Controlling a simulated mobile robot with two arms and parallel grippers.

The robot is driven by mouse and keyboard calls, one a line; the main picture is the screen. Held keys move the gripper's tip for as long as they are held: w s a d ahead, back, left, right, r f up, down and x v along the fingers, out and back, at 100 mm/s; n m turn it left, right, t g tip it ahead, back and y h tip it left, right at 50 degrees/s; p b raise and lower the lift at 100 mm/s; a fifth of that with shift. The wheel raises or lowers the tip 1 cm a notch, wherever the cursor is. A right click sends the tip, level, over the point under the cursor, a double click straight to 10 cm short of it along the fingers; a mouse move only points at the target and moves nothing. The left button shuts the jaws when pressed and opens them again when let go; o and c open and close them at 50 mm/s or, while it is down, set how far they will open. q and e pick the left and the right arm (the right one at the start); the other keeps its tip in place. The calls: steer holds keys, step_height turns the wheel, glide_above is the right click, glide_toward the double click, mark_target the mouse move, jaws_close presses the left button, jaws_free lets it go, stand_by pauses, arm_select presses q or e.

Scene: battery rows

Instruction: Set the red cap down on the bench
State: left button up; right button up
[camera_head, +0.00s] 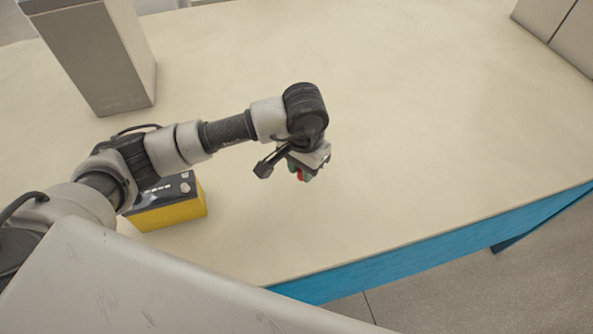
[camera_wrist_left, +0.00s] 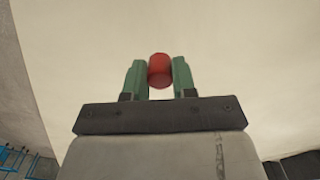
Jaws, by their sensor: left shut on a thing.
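My left gripper (camera_head: 304,172) is over the middle of the bench (camera_head: 420,130) in the head view. In the left wrist view, its green fingers (camera_wrist_left: 159,75) are shut on the red cap (camera_wrist_left: 160,68), a small round red piece between the fingertips. A bit of the red cap (camera_head: 301,174) shows below the gripper in the head view, mostly hidden by the fingers. Whether the cap touches the bench top cannot be told. My right gripper is in neither view.
A yellow battery with a black top (camera_head: 170,211) stands on the bench beneath my left arm. A tall grey box (camera_head: 100,60) stands at the back left. Another grey box (camera_head: 570,35) is at the top right corner. The bench's blue front edge (camera_head: 420,247) runs below. The bench right of the gripper is clear.

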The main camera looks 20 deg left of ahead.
mark_target(297, 186)
arm_select(q)
steer(key=shift+w+a+f, duration=0.25)
steer(key=shift+a+f, duration=0.2)
steer(key=shift+a, duration=0.2)
step_height(297, 186, down, 3)
steer(key=shift+f+p, duration=0.15)
steer(key=shift+p, duration=0.35)
steer(key=shift+f, duration=0.35)
steer(key=shift+f, duration=0.1)
steer(key=o, duration=0.9)
steer(key=shift+c, duration=0.2)
